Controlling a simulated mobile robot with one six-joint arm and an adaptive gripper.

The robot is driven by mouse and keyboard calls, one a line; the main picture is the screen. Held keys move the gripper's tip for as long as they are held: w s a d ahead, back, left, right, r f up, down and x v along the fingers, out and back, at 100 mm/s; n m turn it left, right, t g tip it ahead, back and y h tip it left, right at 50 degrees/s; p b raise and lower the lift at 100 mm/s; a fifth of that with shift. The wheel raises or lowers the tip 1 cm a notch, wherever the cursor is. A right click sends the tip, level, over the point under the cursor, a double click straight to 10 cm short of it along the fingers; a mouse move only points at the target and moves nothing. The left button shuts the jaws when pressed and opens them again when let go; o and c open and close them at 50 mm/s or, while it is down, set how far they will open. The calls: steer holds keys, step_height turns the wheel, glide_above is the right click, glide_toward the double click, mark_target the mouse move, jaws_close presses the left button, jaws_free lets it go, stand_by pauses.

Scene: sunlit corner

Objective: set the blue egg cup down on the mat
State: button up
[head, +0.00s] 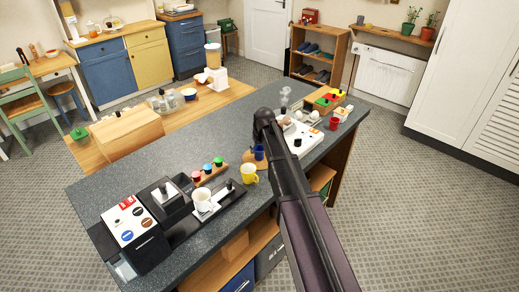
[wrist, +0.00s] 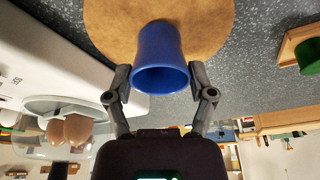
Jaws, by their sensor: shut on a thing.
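The blue egg cup (wrist: 160,60) is between the two fingers of my gripper (wrist: 160,76), which is shut on it. In the wrist view its open rim faces the camera, and the cup overlaps the round tan mat (wrist: 105,22). I cannot tell whether its base touches the mat. My arm hides the gripper and part of the mat there.
A white appliance (wrist: 60,60) with brown eggs is close by. The counter's far-left stretch (head: 185,130) is clear.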

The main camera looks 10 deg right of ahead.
steer(key=shift+f, duration=0.2)
steer(key=o, duration=1.1)
steer(key=shift+r, duration=0.15)
step_height(320, 180, up, 8)
steer(key=p, duration=0.7)
steer(key=shift+p, duration=0.4)
steer(key=s+m+g, duration=0.2)
steer(key=s+g, duration=0.1)
steer(key=s, duration=2.6)
steer(key=shift+f+h, duration=0.3)
steer(key=shift+f, duration=0.15)
steer(key=shift+d, duration=0.1)
